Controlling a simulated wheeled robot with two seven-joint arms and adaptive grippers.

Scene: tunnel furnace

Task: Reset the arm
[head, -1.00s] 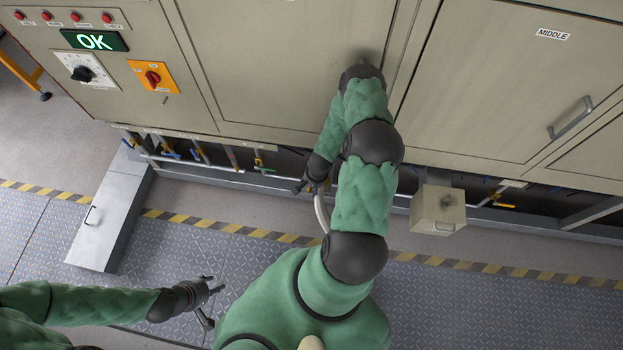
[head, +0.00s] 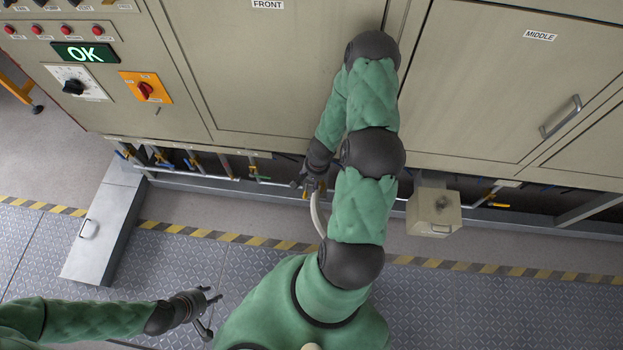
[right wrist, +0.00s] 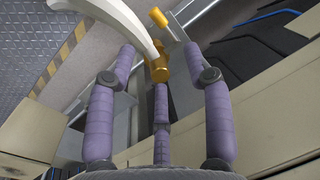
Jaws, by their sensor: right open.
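My right arm reaches forward over the floor, its elbow up in front of the cabinet front. My right gripper (head: 312,186) is low, close to the pipes below the cabinet. In the right wrist view its purple fingers (right wrist: 160,60) are spread apart around a brass fitting (right wrist: 158,72) with a white curved piece on it (right wrist: 112,18). I cannot tell whether the fingers touch it. The white curved piece also shows below the gripper in the head view (head: 318,216). My left gripper (head: 208,312) is open and empty above the floor plates at the lower left.
The beige furnace cabinet (head: 265,80) fills the back, with an OK display (head: 86,53) at the left. A small beige box (head: 434,211) projects right of my right arm. A grey step-like box (head: 104,228) lies at the left. Plate floor (head: 500,315) is free at the right.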

